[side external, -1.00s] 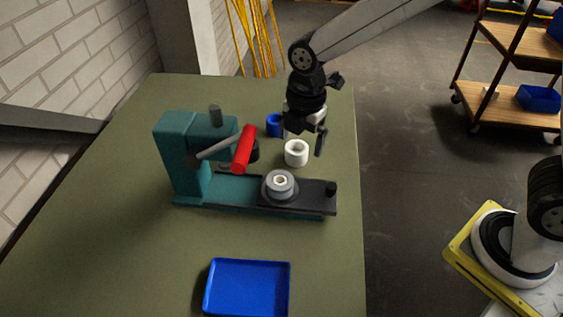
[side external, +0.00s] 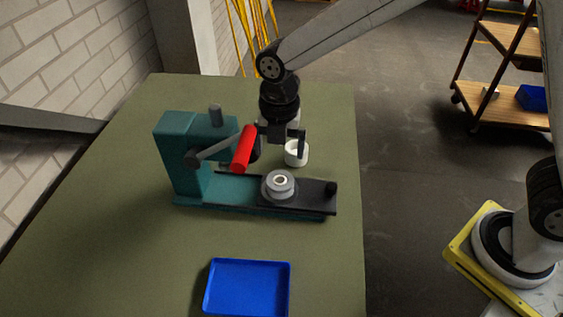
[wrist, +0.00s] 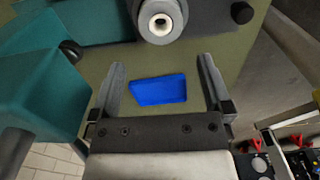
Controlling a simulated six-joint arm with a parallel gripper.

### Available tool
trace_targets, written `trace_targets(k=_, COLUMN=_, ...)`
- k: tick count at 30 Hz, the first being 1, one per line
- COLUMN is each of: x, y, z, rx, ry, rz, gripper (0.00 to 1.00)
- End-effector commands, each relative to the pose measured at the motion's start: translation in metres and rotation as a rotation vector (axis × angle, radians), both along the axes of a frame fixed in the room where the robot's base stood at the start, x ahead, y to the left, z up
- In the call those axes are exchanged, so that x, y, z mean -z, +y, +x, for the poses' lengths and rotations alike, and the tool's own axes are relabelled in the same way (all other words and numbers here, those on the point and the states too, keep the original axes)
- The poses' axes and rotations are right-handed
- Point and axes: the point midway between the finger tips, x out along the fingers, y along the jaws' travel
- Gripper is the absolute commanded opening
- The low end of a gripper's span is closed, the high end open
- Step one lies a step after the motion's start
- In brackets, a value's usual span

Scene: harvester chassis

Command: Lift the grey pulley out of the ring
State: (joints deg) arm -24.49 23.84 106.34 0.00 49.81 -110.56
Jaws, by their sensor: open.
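The grey pulley (side external: 280,181) sits in a round grey ring (side external: 268,194) on the dark slide of the teal press. In the wrist view the pulley (wrist: 161,22) shows at the top edge with its pale hub and dark bore. My gripper (side external: 281,150) is open and empty, above and behind the pulley in the side view, apart from it. In the wrist view my gripper's fingers (wrist: 162,62) are spread wide, with the pulley beyond their tips. The red handle partly covers the gripper's left side in the side view.
The teal press (side external: 180,150) with its red handle (side external: 243,150) stands left of my gripper. A white cup-like part (side external: 297,154) stands behind the slide, close to the right finger. A black knob (side external: 331,188) rises at the slide's right end. A blue tray (side external: 247,287) lies in front, empty.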

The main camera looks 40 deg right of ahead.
Motion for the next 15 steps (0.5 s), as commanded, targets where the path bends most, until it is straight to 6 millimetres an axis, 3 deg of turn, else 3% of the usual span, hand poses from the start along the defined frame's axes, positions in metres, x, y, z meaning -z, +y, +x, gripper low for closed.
trace_targets(k=15, x=0.042, y=0.0, z=-0.001, rx=0.001, ry=0.002, rz=-0.001, gripper=1.0)
